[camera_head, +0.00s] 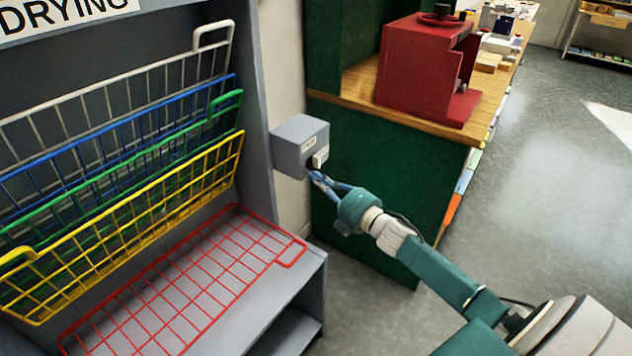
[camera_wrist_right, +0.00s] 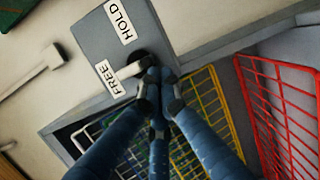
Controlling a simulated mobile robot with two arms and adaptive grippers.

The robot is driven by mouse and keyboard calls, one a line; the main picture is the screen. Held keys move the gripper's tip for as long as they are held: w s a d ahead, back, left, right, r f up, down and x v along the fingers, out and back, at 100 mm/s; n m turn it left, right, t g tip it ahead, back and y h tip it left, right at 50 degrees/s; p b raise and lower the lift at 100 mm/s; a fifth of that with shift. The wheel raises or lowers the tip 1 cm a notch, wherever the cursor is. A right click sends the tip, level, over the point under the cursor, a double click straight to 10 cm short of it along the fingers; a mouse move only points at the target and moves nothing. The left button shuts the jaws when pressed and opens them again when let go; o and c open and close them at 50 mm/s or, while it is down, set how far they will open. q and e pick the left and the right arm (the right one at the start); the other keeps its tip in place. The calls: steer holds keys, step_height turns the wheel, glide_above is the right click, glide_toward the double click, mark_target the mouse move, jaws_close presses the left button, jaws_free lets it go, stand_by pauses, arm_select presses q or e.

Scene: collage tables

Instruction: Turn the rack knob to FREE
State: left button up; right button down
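The rack knob is a dark round hub with a pale bar on a grey box (camera_head: 301,146) beside the drying rack. In the right wrist view, the knob (camera_wrist_right: 132,69) has its bar slanting toward the FREE label (camera_wrist_right: 110,79). The HOLD label (camera_wrist_right: 119,22) is on the same face. My right gripper (camera_head: 316,177) is at the knob, just below it in the head view. In the right wrist view, its blue fingers (camera_wrist_right: 157,82) are drawn together beside the bar. Whether they touch it is unclear. My left gripper is not in view.
The drying rack (camera_head: 262,110) holds white, blue, green and yellow wire shelves tilted up. A red wire shelf (camera_head: 190,285) lies flat below. A red machine (camera_head: 420,70) stands on a wooden-topped green counter (camera_head: 400,113). Open floor (camera_head: 540,180) lies to the right.

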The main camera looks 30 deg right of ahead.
steer(key=shift+d+f, duration=0.1)
steer(key=shift+d, duration=0.1)
steer(key=shift+s, duration=0.25)
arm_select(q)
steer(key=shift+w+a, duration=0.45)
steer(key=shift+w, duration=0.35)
arm_select(e)
steer(key=s, duration=0.7)
steer(key=shift+s+d, duration=0.25)
steer(key=shift+d, duration=0.2)
